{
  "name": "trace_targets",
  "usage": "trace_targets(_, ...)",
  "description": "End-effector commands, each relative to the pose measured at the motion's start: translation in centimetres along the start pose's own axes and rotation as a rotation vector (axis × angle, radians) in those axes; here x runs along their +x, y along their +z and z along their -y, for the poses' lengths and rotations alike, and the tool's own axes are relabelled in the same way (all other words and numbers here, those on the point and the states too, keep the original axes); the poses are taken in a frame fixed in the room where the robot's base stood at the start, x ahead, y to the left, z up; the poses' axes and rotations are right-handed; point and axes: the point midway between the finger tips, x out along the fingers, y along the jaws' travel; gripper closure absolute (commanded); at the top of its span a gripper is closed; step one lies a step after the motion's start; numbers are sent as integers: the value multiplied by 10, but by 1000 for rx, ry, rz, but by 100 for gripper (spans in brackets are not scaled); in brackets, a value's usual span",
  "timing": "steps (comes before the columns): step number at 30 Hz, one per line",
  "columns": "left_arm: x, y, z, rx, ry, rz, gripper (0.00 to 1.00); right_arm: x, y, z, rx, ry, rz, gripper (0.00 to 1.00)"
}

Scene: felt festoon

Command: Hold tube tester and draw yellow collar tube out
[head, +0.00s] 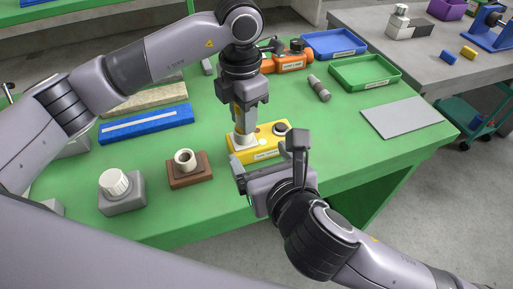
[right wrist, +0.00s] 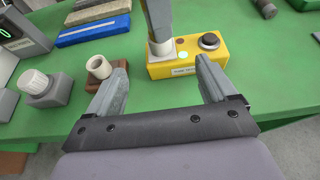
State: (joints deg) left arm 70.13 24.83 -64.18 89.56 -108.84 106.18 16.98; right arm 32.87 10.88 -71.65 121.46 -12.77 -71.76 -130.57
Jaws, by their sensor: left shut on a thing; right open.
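The yellow tube tester (head: 268,142) stands on the green table, with a label on its front face, a dark round knob and a small pale lit spot on top. A white socket or tube end (head: 243,139) sits at its left end. My left gripper (head: 241,118) points down right above it, shut on a yellowish piece, probably the yellow collar tube (head: 238,110); the fingers hide most of it. My right gripper (head: 268,162) is open and empty in front of the tester. In the right wrist view the tester (right wrist: 188,66) lies beyond its spread fingers (right wrist: 160,84).
Left are a brown block (head: 188,177) with a pale cup and a grey block (head: 122,202) with a white ribbed cap. Behind lie a blue bar (head: 146,124), an orange labelled device (head: 291,63), a grey cylinder (head: 319,88) and blue and green trays (head: 365,72). Table right of the tester is clear.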

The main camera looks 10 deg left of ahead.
Motion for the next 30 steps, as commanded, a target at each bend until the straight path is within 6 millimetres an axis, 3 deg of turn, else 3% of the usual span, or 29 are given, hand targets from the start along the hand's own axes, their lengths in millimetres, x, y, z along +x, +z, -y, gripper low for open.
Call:
trace_targets(21, -1, 0, 0, 0, 0, 1, 100, 92, 0, 0, 5, 0, -1, 15)
trace_targets(30, 0, 0, 0, 0, 0, 1, 100, 114, 1, 0, 4, 1, 1, 15)
